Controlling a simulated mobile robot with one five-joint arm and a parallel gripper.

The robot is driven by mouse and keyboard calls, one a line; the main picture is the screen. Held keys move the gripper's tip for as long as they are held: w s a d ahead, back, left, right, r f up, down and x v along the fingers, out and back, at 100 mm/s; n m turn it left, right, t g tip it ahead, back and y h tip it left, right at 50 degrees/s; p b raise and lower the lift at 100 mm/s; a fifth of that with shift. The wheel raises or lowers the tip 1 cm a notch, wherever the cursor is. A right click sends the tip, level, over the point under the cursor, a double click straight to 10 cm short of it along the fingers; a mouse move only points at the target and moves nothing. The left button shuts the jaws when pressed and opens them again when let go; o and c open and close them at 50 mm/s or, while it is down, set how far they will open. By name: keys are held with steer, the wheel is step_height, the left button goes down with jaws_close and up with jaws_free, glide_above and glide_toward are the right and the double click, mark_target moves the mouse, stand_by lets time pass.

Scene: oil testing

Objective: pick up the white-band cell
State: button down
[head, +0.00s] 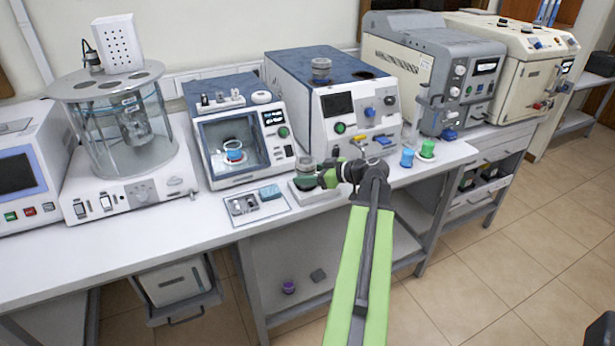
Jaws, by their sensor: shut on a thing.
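My gripper (328,179) is at the end of my green arm, over the front edge of the bench. It is shut on a small round cell with a grey top (306,164), which I take as the white-band cell. The cell is at a small white stand (317,196) in front of the large blue-topped instrument. The jaws come at it from the right and hide part of its side. Its band is too small to make out, and I cannot tell whether the cell still touches the stand.
A tray (280,210) with small parts and a blue block lies to the left. A blue cup (407,158) and a green cup (427,149) stand to the right. The blue-topped instrument (338,125) stands behind. A purple item (288,287) is on the lower shelf.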

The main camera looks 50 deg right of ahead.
step_height(320, 180, up, 10)
steer(key=p, duration=0.9)
steer(key=shift+f, duration=0.15)
steer(key=shift+w+a, duration=0.1)
